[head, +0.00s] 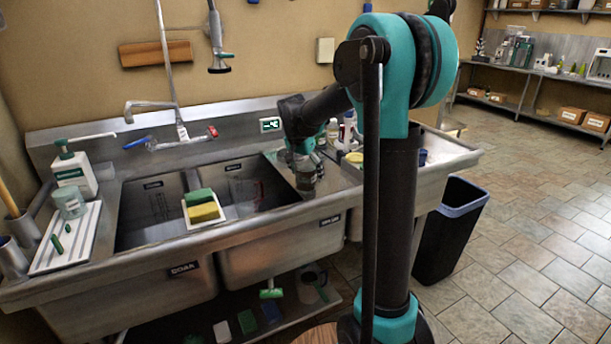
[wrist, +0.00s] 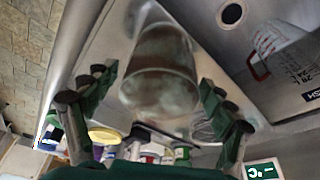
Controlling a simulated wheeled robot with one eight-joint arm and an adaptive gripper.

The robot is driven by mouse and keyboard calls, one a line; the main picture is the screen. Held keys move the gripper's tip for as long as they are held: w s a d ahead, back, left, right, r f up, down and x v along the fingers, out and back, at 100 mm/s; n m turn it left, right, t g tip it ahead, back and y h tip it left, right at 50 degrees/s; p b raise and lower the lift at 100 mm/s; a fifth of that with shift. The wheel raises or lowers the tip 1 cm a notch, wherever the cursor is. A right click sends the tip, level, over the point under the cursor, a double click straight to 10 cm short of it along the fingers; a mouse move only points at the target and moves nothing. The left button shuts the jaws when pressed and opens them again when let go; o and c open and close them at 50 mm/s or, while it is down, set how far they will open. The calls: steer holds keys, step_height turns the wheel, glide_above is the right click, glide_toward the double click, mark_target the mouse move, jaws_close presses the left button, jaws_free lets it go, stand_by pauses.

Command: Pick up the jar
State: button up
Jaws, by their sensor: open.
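A clear, greyish-green glass jar (wrist: 160,75) is in the middle of the wrist view, on the steel counter surface. My gripper (wrist: 158,95) is open, with one green-padded finger on each side of the jar. Gaps show between both fingers and the glass, so it appears not to be gripped.
The sink basins (head: 150,205) lie left of my gripper, with a sponge caddy (head: 204,222) on the divider. A measuring jug (wrist: 290,50) with a red handle stands in a basin. Several bottles (wrist: 150,152) are close beyond the jar. A tray (head: 50,255) is far left.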

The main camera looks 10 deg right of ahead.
steer(key=shift+x, duration=1.05)
steer(key=c, duration=1.4)
